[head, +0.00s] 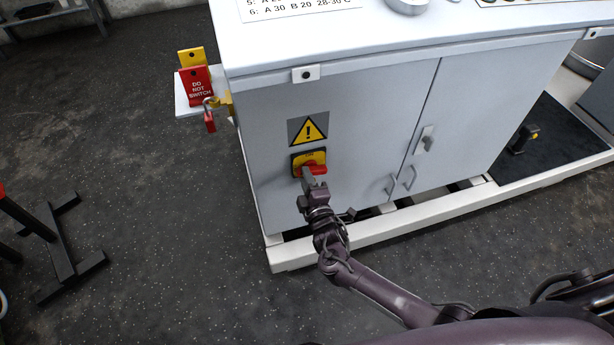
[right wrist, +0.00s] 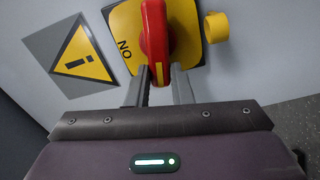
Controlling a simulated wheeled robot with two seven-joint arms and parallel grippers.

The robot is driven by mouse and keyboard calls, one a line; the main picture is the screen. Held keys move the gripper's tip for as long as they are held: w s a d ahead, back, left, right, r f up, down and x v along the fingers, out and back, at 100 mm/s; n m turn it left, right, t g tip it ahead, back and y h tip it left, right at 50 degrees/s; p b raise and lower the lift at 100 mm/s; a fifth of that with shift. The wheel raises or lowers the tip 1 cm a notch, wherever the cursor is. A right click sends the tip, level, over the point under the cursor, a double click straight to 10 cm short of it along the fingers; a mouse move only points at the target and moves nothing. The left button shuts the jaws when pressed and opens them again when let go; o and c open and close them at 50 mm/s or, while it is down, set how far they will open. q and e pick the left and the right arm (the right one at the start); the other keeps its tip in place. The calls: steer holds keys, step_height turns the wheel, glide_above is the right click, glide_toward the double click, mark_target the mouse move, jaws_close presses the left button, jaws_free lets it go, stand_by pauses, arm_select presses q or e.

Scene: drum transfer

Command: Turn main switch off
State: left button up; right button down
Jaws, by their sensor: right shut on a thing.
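The main switch is a red handle (head: 319,169) on a yellow plate (head: 300,158) on the front of the grey cabinet. In the right wrist view the red handle (right wrist: 154,30) runs down between my fingertips, and the yellow plate (right wrist: 190,50) shows an "ON" mark to the left of the handle. My right gripper (head: 308,174) is at the switch, shut on the red handle; its two fingers (right wrist: 161,80) lie on either side of the handle's lower end. It partly hides the switch in the head view. My left gripper is not in view.
A yellow warning sign (head: 308,128) is just above the switch. A side shelf (head: 186,103) holds red and yellow tags, with a red padlock (head: 209,121) beside them. Cabinet door handles (head: 408,178) are to the right. A black stand (head: 62,245) is on the left floor.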

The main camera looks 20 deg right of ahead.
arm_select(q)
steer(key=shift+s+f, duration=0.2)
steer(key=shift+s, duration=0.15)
arm_select(e)
steer(key=shift+f+n, duration=0.25)
steer(key=shift+n, duration=0.85)
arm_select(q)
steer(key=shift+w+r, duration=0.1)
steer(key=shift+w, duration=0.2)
arm_select(e)
steer(key=c, duration=1.3)
jaws_free()
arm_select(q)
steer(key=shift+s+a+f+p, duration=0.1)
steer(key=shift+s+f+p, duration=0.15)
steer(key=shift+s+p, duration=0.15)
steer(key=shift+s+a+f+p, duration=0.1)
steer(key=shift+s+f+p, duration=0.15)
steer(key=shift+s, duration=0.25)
arm_select(e)
steer(key=s, duration=0.8)
steer(key=shift+d, duration=0.1)
